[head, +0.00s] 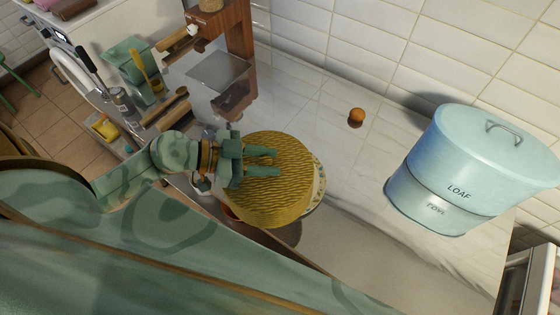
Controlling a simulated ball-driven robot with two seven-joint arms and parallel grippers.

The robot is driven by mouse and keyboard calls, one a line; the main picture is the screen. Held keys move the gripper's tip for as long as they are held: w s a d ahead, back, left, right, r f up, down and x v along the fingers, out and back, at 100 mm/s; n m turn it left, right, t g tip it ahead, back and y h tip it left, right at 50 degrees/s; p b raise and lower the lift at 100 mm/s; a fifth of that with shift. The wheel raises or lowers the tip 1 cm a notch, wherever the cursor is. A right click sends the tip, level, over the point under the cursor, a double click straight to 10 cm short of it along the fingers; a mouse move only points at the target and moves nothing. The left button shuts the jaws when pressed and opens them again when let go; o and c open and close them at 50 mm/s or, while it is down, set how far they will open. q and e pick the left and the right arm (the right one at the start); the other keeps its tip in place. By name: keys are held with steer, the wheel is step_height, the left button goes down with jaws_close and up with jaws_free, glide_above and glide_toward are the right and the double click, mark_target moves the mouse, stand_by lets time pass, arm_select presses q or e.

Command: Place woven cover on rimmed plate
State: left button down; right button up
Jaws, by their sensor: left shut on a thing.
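The woven cover (270,198) is a round, straw-yellow dome in the middle of the head view. My left gripper (262,161) reaches in from the left and is shut on it near its upper part. The rimmed plate (320,183) shows only as a pale, patterned rim along the cover's right side. The cover hides most of the plate, and I cannot tell whether the two touch. My right gripper is not in view.
A blue LOAF tin (470,165) stands at the right on the glossy counter. A small orange fruit (356,115) lies near the tiled wall. A wooden-framed appliance (232,70) and a green utensil holder (135,65) stand at the upper left. Counter between plate and tin is clear.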

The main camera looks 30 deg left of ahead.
arm_select(q)
steer(key=shift+s+a+y+p, duration=0.1)
steer(key=shift+s+y+p, duration=0.2)
steer(key=shift+s+p, duration=0.7)
steer(key=shift+s+a+f, duration=0.1)
steer(key=shift+f, duration=0.25)
steer(key=w+a+f+b, duration=0.1)
steer(key=w+f+b, duration=0.1)
steer(key=w+f, duration=0.1)
steer(key=w+f+b, duration=0.2)
steer(key=w+f, duration=0.1)
steer(key=w, duration=0.2)
steer(key=w+a+f+b, duration=0.1)
steer(key=w+f+b, duration=0.1)
steer(key=w+f, duration=0.1)
steer(key=shift+w+a+f, duration=0.1)
steer(key=shift+w+a, duration=0.25)
steer(key=shift+w, duration=0.4)
steer(key=f+b, duration=0.1)
steer(key=f, duration=0.1)
steer(key=f+b, duration=0.1)
steer(key=f, duration=0.1)
steer(key=shift+w, duration=0.4)
steer(key=shift+r, duration=0.15)
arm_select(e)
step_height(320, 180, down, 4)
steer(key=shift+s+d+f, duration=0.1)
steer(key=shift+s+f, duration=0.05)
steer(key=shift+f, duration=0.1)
